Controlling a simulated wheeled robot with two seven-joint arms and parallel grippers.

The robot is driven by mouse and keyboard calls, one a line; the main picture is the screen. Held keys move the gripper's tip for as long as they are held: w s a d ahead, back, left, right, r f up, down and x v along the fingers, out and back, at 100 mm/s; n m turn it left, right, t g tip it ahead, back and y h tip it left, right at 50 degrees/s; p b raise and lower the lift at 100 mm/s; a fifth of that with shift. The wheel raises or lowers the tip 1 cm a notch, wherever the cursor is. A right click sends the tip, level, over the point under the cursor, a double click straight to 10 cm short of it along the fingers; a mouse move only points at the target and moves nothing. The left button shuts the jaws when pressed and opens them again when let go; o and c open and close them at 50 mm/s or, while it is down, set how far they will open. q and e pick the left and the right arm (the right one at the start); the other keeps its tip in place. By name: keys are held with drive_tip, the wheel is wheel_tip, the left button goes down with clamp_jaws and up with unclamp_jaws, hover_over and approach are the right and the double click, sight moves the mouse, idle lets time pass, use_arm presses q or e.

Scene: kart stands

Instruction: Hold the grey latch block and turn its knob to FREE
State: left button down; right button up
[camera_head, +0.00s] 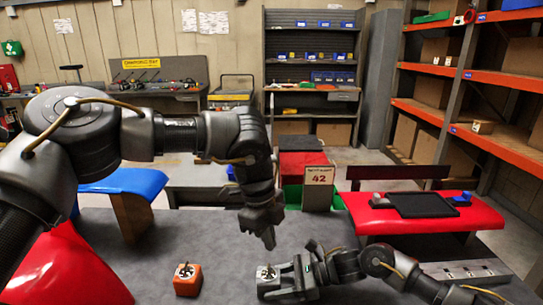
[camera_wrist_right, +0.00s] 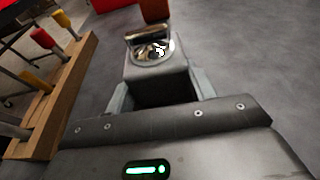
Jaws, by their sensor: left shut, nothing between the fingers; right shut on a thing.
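The grey latch block (camera_head: 270,287) sits on the grey table top, with a round metal knob (camera_head: 267,272) on top. In the right wrist view the block (camera_wrist_right: 157,84) lies between my right fingers, and its knob (camera_wrist_right: 152,52) faces up; I cannot read its setting. My right gripper (camera_head: 284,282) is shut on the block from the right. My left gripper (camera_head: 270,246) is shut and empty, pointing down a little above the knob and apart from it.
An orange block (camera_head: 187,281) with a similar knob stands to the left on the table. A sign reading 42 (camera_head: 318,178) stands behind. In the right wrist view a wooden rack (camera_wrist_right: 62,105) with coloured handles is at left. Bare table lies between the two blocks.

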sight(265, 271)
use_arm(q)
drive_tip(key=shift+w+a+f+y, duration=0.1)
drive_tip(key=shift+a+f+y, duration=0.35)
drive_tip(key=shift+f, duration=0.95)
drive_tip(key=shift+s+a+f+y, duration=0.15)
drive_tip(key=shift+a+f, duration=0.45)
drive_tip(key=shift+f, duration=0.8)
drive_tip(key=shift+w+a+f+y, duration=0.15)
drive_tip(key=shift+a+f+y, duration=0.3)
drive_tip(key=shift+f, duration=0.95)
drive_tip(key=shift+d, duration=0.6)
drive_tip(key=shift+w+d, duration=0.1)
drive_tip(key=shift+w, duration=0.1)
drive_tip(key=shift+w+d, duration=0.2)
drive_tip(key=shift+w, duration=0.2)
drive_tip(key=shift+w+d, duration=0.2)
drive_tip(key=shift+w+a, duration=0.1)
